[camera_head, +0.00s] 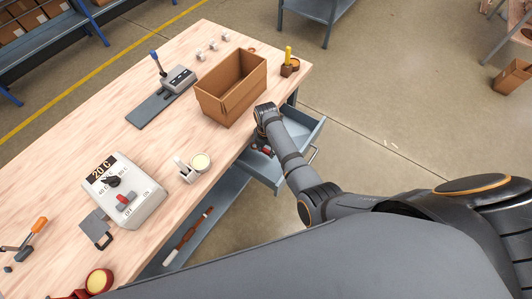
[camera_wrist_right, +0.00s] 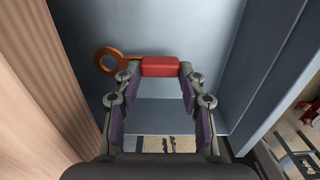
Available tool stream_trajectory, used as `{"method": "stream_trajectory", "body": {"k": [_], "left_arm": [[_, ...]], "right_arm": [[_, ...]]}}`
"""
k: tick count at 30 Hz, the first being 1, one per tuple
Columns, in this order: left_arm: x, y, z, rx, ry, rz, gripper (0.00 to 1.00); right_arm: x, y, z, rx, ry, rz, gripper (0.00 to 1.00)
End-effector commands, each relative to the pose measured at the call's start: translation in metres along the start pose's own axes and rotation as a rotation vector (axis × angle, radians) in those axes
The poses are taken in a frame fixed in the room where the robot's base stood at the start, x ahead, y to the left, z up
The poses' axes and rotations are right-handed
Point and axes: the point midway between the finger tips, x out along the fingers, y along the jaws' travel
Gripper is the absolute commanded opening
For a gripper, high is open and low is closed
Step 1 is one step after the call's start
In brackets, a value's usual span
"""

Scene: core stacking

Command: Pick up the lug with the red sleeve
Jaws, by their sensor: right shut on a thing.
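The lug (camera_wrist_right: 158,66) has a copper-coloured ring at its left end and a red sleeve. In the right wrist view it lies crosswise between the fingertips of my right gripper (camera_wrist_right: 158,72), which is shut on the red sleeve. The ring sticks out past the left finger. In the head view my right gripper (camera_head: 262,149) is over the open drawer (camera_head: 290,165) at the bench's right edge, and a bit of red shows at its tip. I cannot tell how far the lug is above the drawer floor.
The wooden bench (camera_head: 75,135) carries an open cardboard box (camera_head: 230,88) close to my right arm. A grey control box (camera_head: 125,190), a lever tool (camera_head: 175,80) and a yellow-handled tool (camera_head: 288,55) also stand there. The drawer walls flank my gripper.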

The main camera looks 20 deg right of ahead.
Motion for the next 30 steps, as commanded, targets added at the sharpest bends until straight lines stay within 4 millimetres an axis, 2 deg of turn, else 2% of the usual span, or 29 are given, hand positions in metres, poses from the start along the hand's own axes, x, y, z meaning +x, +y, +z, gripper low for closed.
{"method": "stream_trajectory", "body": {"k": [4,6,11,18,21,25,30], "left_arm": [[-0.001,0.000,0.000,0.000,0.000,0.000,0.40],[0.009,0.000,0.001,0.000,0.000,0.000,0.40],[0.022,0.000,0.002,0.001,0.000,-0.002,0.40],[0.049,0.002,0.005,0.001,0.000,-0.002,0.40],[0.057,0.003,0.006,0.001,0.000,-0.002,0.40],[0.063,0.003,0.006,0.001,0.000,-0.002,0.40],[0.065,0.004,0.007,0.001,0.000,-0.002,0.40]], "right_arm": [[-0.030,0.001,0.000,0.000,-0.002,0.004,0.06],[-0.024,-0.005,0.017,0.001,-0.004,-0.002,0.06],[-0.023,-0.016,0.053,0.001,-0.005,-0.002,0.06],[-0.021,-0.037,0.121,0.002,-0.004,-0.002,0.06],[-0.023,-0.043,0.143,0.002,-0.002,-0.001,0.06],[-0.025,-0.049,0.162,0.001,-0.001,0.000,0.06],[-0.027,-0.051,0.172,-0.001,0.001,0.001,0.06]]}}
